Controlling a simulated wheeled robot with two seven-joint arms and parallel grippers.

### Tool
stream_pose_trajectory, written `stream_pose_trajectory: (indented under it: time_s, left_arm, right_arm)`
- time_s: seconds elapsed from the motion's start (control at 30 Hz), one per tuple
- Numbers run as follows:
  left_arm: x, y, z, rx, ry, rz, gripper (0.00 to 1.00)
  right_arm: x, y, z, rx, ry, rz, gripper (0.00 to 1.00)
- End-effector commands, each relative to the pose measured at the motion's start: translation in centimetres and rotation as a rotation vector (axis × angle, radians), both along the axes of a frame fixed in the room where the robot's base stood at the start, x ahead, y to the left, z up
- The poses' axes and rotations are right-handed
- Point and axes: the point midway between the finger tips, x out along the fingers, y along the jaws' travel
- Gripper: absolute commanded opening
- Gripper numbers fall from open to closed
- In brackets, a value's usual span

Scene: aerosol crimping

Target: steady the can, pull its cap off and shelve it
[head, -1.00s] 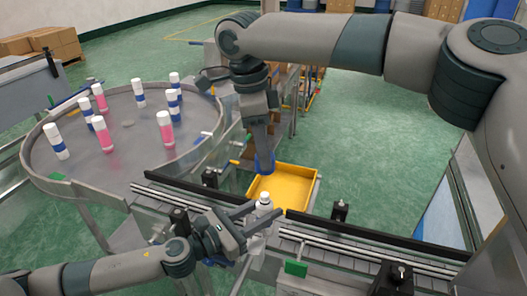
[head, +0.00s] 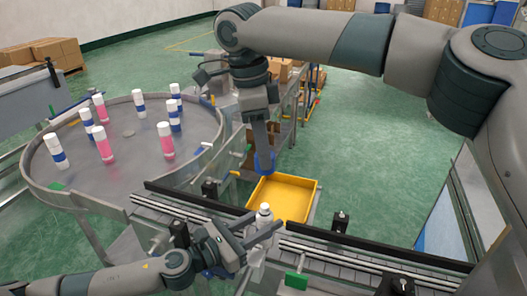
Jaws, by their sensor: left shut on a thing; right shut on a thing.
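The can (head: 264,214) stands upright at the conveyor, with a pale body and a small narrow top. My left gripper (head: 256,235) is shut around it from the left, and its fingers hide part of the body. My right gripper (head: 265,164) points down above the can, clear of its top. It is shut on a small blue piece at its tip, which looks like the cap; the fingers partly hide it and its shape is hard to make out.
A yellow tray (head: 309,204), empty, lies just behind the can. A round table (head: 72,177) at the left carries several white-topped cans with pink or blue bands. Dark conveyor rails (head: 375,250) run beside the can. Green floor is open at the right back.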

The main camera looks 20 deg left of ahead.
Motion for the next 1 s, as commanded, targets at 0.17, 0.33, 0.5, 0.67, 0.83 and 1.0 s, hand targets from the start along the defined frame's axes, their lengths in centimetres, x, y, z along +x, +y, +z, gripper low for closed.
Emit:
stream_pose_trajectory:
  time_s: [0.17, 0.33, 0.5, 0.67, 0.83, 1.0]
  left_arm:
    - [0.00, 0.01, -0.06, 0.001, 0.001, 0.000, 0.09]
    - [0.00, 0.01, -0.06, 0.001, 0.001, 0.000, 0.09]
    - [0.00, 0.01, -0.06, 0.001, 0.001, 0.000, 0.48]
    - [0.00, 0.01, -0.04, 0.001, 0.001, 0.000, 0.56]
    - [0.01, 0.01, -0.02, 0.000, 0.000, 0.000, 0.56]
    - [0.16, 0.18, -0.05, 0.001, -0.001, 0.000, 0.56]
  right_arm:
    - [0.00, 0.03, 0.40, 0.001, -0.001, 0.000, 0.08]
    - [0.00, 0.03, 0.45, 0.001, -0.001, 0.000, 0.08]
    - [0.00, 0.02, 0.44, 0.001, -0.001, 0.000, 0.08]
    - [0.00, 0.02, 0.44, 0.001, -0.001, 0.000, 0.08]
    - [0.01, 0.01, 0.43, 0.000, -0.001, 0.000, 0.08]
    - [0.01, 0.01, 0.34, 0.000, -0.001, 0.000, 0.08]
